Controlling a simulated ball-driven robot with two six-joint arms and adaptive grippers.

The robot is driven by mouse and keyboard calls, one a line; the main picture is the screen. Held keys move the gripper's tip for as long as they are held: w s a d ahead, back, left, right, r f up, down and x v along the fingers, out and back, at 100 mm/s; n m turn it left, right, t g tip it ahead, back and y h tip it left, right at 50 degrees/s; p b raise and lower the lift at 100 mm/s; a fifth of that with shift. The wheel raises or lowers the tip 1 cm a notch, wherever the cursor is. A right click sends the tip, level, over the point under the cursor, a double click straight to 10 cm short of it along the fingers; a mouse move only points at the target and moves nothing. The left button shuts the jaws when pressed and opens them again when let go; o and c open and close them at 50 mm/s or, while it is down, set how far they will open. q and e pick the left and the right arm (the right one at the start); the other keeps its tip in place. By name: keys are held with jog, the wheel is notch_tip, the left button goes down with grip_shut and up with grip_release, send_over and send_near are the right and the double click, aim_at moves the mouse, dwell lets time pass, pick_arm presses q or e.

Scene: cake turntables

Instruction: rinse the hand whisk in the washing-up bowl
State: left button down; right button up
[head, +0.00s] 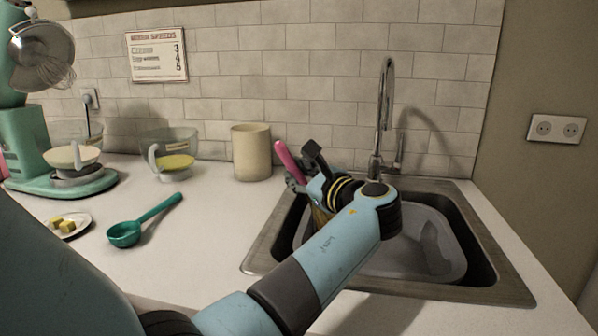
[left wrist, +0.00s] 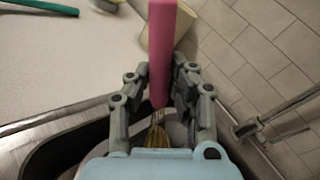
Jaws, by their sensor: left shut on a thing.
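The hand whisk has a pink handle (head: 287,160) and golden wires. My left gripper (head: 302,182) is shut on it over the left side of the sink. In the left wrist view the handle (left wrist: 162,45) stands up between the fingers of my left gripper (left wrist: 160,98), and the wires (left wrist: 157,137) point down below them. In the head view my arm hides most of the wires. The pale grey washing-up bowl (head: 437,262) sits inside the sink, partly behind my arm. I cannot tell whether the wires touch it. My right gripper is not in view.
The steel sink (head: 490,250) has a tall tap (head: 386,110) behind it. A beige canister (head: 251,152), a green ladle (head: 140,222), a measuring jug (head: 172,150), a butter plate (head: 62,224) and a mint stand mixer (head: 25,150) are on the counter.

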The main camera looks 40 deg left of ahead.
pick_arm(q)
notch_tip(320, 180, down, 10)
jog(key=b, duration=0.5)
jog(key=shift+d+b, duration=0.1)
jog(key=shift+b, duration=0.25)
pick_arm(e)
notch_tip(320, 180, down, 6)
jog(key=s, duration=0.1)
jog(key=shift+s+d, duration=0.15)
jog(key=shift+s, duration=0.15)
pick_arm(q)
jog(key=shift+s+f, duration=0.15)
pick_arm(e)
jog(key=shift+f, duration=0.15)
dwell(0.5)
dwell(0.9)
